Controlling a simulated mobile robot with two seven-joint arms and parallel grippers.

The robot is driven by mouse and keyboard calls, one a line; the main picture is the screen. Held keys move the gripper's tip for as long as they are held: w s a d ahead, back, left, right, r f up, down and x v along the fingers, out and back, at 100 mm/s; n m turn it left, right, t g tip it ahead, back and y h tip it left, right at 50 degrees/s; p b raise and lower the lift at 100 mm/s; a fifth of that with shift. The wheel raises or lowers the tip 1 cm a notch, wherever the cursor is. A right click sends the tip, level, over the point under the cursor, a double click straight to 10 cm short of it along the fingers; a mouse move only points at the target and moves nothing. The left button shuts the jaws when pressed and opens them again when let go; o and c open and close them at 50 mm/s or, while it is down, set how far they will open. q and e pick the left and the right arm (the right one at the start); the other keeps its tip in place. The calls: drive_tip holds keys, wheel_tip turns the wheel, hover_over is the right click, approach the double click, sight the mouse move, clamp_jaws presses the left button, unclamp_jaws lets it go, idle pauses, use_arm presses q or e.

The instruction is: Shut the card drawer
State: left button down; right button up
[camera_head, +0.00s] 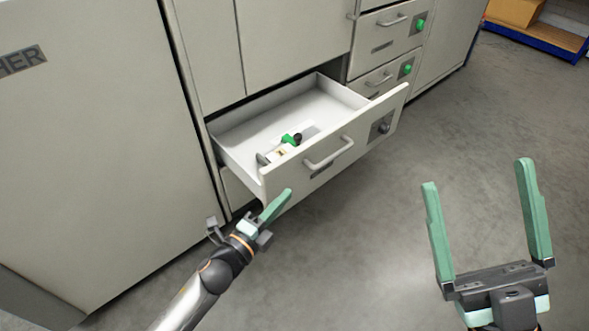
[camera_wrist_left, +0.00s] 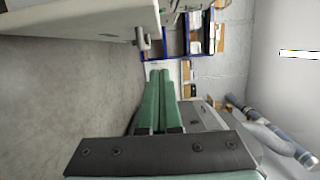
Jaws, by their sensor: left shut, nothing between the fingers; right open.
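The card drawer (camera_head: 365,151) is pulled out of the light grey cabinet in the head view. Its front has a bar handle (camera_head: 328,153) and a dark lock plate at its right end. A few small items with a green part (camera_head: 288,139) lie inside. My left gripper (camera_head: 275,207) is shut and empty near the drawer front's lower left corner; I cannot tell whether it touches. Its closed fingers also show in the left wrist view (camera_wrist_left: 160,100), with a pale panel at the upper left. My right gripper (camera_head: 477,175) is open and empty, to the right of the drawer over the floor.
Smaller drawers (camera_head: 392,24) with green knobs are closed at the back right. A tall cabinet door (camera_head: 85,130) stands at the left. A blue-edged shelf with boxes (camera_head: 540,32) is at the far right. The grey floor in front is clear.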

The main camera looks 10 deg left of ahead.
sight(293, 165)
use_arm(q)
drive_tip(key=w+b, duration=0.1)
drive_tip(key=w, duration=0.6)
drive_tip(key=w+b, duration=0.1)
drive_tip(key=w, duration=0.2)
drive_tip(key=shift+w+d+b, duration=0.2)
drive_tip(key=shift+d+b, duration=0.1)
drive_tip(key=shift+d, duration=0.1)
drive_tip(key=shift+w+a, duration=0.25)
drive_tip(key=shift+a, duration=0.05)
use_arm(e)
drive_tip(key=shift+w+a+f, duration=0.1)
drive_tip(key=shift+a+f, duration=0.05)
drive_tip(key=shift+f, duration=1.4)
use_arm(q)
drive_tip(key=shift+a, duration=0.1)
